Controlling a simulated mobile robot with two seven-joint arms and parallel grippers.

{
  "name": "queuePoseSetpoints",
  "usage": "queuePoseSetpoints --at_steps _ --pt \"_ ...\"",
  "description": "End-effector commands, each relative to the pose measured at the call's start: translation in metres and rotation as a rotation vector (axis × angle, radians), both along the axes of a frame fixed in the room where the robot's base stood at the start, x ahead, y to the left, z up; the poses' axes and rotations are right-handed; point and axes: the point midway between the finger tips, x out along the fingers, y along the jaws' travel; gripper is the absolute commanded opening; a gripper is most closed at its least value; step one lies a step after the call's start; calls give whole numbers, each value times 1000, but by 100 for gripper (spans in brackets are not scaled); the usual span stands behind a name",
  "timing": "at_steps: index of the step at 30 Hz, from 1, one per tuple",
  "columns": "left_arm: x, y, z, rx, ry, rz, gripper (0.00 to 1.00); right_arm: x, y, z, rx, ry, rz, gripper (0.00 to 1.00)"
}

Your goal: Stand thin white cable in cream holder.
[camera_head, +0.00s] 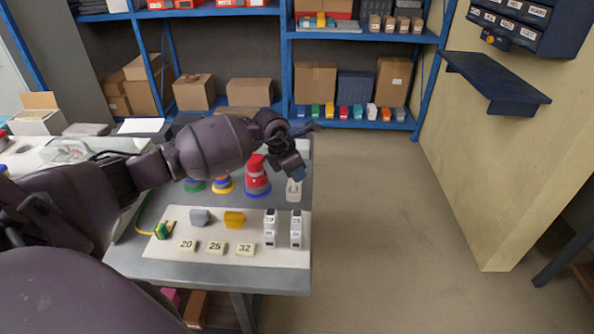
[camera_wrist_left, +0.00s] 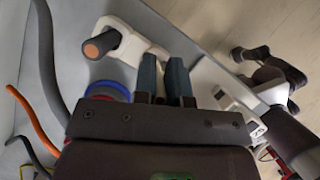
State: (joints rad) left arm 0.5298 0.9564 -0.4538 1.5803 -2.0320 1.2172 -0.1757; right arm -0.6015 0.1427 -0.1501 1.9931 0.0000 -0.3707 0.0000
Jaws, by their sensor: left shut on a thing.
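The cream holder (camera_head: 294,197) stands at the right edge of the grey table. It shows larger in the left wrist view (camera_wrist_left: 153,51), with a short dark grey cylinder with an orange-brown end (camera_wrist_left: 102,44) at one side of it. My left gripper (camera_head: 297,177) is right at the holder, pointing down. Its blue fingers (camera_wrist_left: 163,75) are nearly together, shut on what seems to be the thin white cable, mostly hidden between them. I cannot tell whether the cable's lower end is in the holder. My right gripper (camera_wrist_left: 252,53) seems to show, dark and small, at the wrist view's right.
A red stacked cone (camera_head: 257,177) stands close left of the holder. White socket modules (camera_head: 270,228) and number tiles (camera_head: 216,248) lie on a white board (camera_head: 170,270) in front. Shelves with boxes stand behind.

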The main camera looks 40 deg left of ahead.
Motion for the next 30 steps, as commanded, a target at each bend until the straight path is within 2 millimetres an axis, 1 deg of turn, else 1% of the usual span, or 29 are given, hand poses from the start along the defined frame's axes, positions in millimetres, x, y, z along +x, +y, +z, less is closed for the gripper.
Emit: queuePoseSetpoints --at_steps 7,12,26,27,29,30 --pt "0 0 0 0 0 0 0 -4 -1 -3 0 9 -2 0" --pt "0 0 -6 1 1 0 0 -5 -1 -6 0 12 -2 0" --pt "0 0 -21 0 0 0 0 3 1 -9 1 2 4 0" --pt "0 0 -19 0 -1 0 17 3 1 -9 1 1 4 0" --pt "0 0 -19 0 -1 0 26 3 1 -8 0 1 4 0" --pt "0 0 -19 0 -1 0 32 2 1 -8 0 1 4 0"
